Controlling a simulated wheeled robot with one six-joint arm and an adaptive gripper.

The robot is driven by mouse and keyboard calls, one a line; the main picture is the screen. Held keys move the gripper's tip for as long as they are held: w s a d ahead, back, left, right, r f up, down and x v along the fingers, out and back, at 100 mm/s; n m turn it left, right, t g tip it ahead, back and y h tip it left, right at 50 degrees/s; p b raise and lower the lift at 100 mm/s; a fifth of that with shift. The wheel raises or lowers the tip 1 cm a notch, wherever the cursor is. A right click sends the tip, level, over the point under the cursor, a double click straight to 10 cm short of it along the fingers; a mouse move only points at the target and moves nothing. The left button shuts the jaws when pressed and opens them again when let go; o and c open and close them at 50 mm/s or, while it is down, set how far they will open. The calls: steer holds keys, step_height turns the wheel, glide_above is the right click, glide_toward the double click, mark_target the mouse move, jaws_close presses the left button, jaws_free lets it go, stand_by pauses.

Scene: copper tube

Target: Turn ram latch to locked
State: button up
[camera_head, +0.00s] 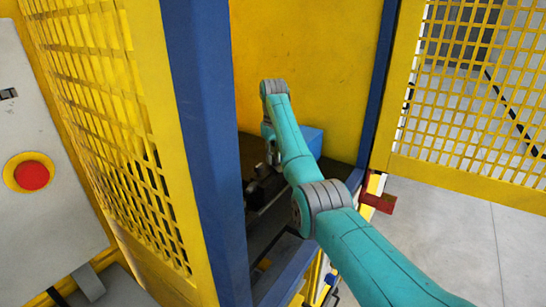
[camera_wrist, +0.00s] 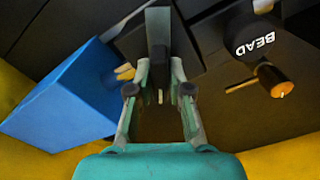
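My gripper (camera_wrist: 160,72) is in the middle of the wrist view, its two fingers spread apart. A dark upright bar (camera_wrist: 158,22) stands just beyond and between the fingertips, with a small pale tip low between them. It may be the ram latch; I cannot read a label on it. The fingers lie on both sides of it, and I see no clear contact. In the head view my gripper is mostly hidden behind my arm, low inside the yellow cell, near dark fixtures (camera_head: 262,188).
A blue box (camera_wrist: 65,100) is close to the left of my gripper. A blue post (camera_head: 207,140) and yellow mesh panels (camera_head: 110,110) flank the cell opening.

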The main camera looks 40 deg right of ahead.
jaws_close()
steer(key=shift+m, duration=0.3)
steer(key=m, duration=0.5)
steer(key=shift+m, duration=0.3)
steer(key=m, duration=0.6)
stand_by(0.3)
steer(key=o, duration=0.7)
jaws_free()
steer(key=shift+c, duration=0.2)
